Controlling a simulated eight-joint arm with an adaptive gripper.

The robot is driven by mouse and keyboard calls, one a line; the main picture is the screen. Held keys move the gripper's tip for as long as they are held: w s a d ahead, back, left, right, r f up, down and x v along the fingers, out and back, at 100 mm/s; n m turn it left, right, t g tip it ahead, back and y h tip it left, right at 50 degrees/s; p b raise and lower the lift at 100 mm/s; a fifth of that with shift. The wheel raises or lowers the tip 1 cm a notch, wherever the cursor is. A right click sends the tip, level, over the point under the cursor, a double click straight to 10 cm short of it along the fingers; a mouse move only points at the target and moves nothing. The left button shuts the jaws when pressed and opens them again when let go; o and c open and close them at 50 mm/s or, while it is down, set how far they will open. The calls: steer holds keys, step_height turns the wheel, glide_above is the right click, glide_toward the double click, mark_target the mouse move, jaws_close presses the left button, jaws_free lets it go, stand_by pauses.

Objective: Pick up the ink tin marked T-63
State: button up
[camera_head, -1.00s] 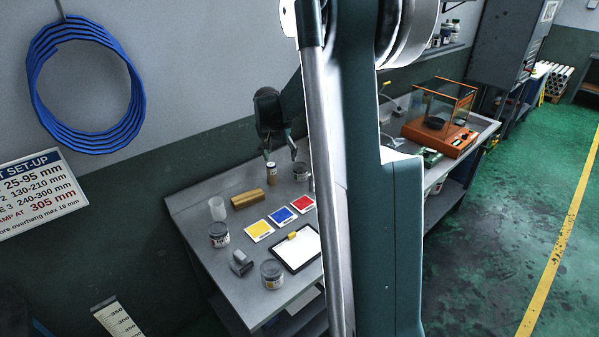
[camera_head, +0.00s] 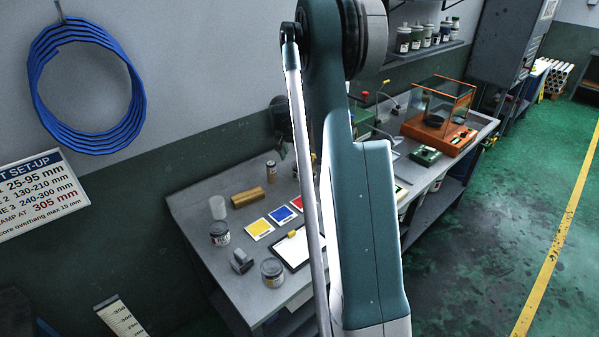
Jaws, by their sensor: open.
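My gripper (camera_head: 284,148) hangs over the back of the grey workbench (camera_head: 193,207), mostly hidden behind my own arm. It is open and appears to hold nothing. A grey tin with a label (camera_head: 220,234) stands at the bench's left side. Another similar tin (camera_head: 272,271) stands near the front edge. A small brown-sided container (camera_head: 271,168) stands at the back, left of and below my gripper. A further tin (camera_head: 296,171) is just visible beside my arm, largely hidden. The markings are too small to read, so I cannot tell which tin is T-63.
A yellow card (camera_head: 260,228), blue card (camera_head: 282,215) and partly hidden red card lie mid-bench. A wooden block (camera_head: 248,197), translucent cup (camera_head: 217,207), grey block-like object (camera_head: 241,261) and black-framed board (camera_head: 290,252) are nearby. An orange glass-sided balance (camera_head: 436,140) stands right.

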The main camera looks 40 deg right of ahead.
mark_target(299, 166)
steer(key=shift+x, duration=3.4)
steer(key=shift+w, duration=0.1)
steer(key=shift+b+x, duration=0.4)
steer(key=shift+x, duration=2.2)
steer(key=shift+w, duration=0.1)
steer(key=c, duration=1.2)
steer(key=shift+r, duration=0.15)
steer(key=shift+c, duration=0.2)
steer(key=shift+r+p, duration=0.35)
steer(key=shift+r, duration=4.6)
